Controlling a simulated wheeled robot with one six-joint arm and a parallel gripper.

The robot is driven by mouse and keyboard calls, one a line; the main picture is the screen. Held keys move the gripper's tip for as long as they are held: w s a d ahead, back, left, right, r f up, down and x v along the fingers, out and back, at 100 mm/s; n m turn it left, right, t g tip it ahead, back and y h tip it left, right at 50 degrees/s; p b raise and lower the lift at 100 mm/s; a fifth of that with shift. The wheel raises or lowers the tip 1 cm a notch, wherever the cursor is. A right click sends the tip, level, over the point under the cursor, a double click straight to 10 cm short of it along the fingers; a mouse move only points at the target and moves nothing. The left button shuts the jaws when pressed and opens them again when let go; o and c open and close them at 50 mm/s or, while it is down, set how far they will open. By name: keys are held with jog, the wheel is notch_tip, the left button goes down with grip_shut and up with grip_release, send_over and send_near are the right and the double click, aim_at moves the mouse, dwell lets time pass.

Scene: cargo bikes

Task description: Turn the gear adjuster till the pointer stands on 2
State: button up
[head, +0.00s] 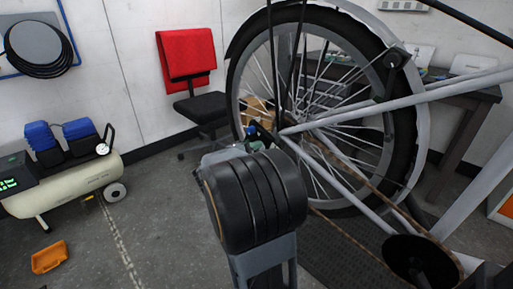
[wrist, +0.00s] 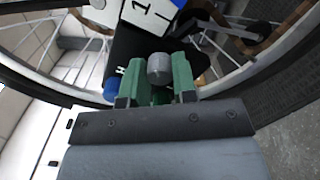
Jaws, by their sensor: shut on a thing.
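The gear adjuster's small grey knob (wrist: 159,68) shows in the wrist view between the two green fingers of my gripper (wrist: 158,76), which is shut on it. Just beyond it is a black plate (wrist: 125,48) with a light letter on it. A white scale plate (wrist: 152,14) with a black "1" is cut off by the top edge. No "2" is visible, and I cannot make out the pointer or where it stands. In the head view my own arm hides most of the adjuster; a little of my gripper (head: 257,146) shows beside the wheel hub.
The bike's rear wheel (head: 312,70) and its grey frame tubes (head: 410,100) stand close around my gripper. A chain runs to the dark chainring (head: 422,262). A compressor (head: 65,185), an orange tray (head: 49,257) and a chair (head: 203,107) stand left. The floor at left is mostly clear.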

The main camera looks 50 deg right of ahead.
jog(key=shift+n+p, duration=0.45)
jog(key=shift+n, duration=0.45)
jog(key=o, duration=0.9)
jog(key=shift+o, duration=0.2)
jog(key=shift+a, duration=0.1)
jog(key=w+a+p, duration=0.1)
jog(key=a+p, duration=0.1)
jog(key=a, duration=1.1)
jog(key=shift+a, duration=0.3)
